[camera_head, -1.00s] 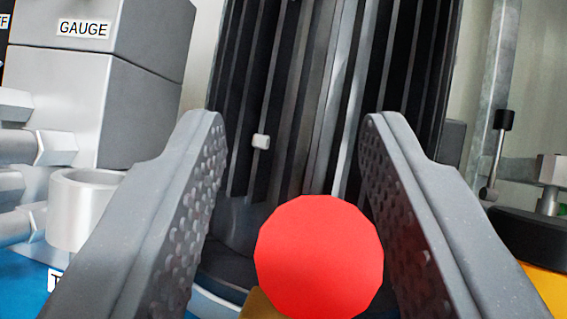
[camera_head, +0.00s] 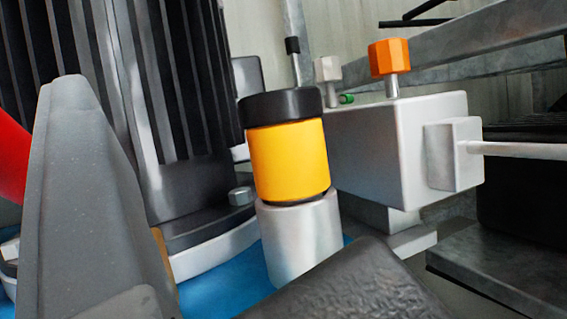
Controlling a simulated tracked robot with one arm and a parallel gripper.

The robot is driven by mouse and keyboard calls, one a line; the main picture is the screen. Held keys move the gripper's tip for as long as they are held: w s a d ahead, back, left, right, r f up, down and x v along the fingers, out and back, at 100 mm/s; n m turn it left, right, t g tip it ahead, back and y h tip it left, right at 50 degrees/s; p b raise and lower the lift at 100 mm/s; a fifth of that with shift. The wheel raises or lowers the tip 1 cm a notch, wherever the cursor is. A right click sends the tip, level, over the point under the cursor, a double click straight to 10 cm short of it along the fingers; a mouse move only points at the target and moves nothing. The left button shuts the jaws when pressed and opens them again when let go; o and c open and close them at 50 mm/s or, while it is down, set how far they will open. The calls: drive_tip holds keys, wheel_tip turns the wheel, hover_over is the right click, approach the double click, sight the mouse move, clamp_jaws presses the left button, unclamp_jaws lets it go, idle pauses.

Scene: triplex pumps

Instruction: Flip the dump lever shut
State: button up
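A red rounded knob (camera_head: 12,155) shows at the left edge, mostly cut off and partly behind a finger of my gripper (camera_head: 215,165). It lies outside the fingers, to their left. A thin rod with a black tip (camera_head: 293,47) stands upright behind the yellow cylinder. No label in view tells which is the dump lever. One grey finger rises at the left, and a dark textured shape at the bottom centre appears to be the other finger. They are wide apart, with nothing held between them.
A yellow cylinder with black cap (camera_head: 288,160) stands on a pale base at the centre. Right of it is a grey block (camera_head: 365,150) with an orange hex knob (camera_head: 390,57) and a rod. A black finned motor (camera_head: 130,90) fills the upper left. Metal rails cross the right.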

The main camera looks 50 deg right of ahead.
drive_tip(key=s+a, duration=0.3)
drive_tip(key=s, duration=0.7)
drive_tip(key=shift+s+a+b, duration=0.25)
drive_tip(key=shift+b, duration=0.15)
drive_tip(key=shift+r, duration=0.1)
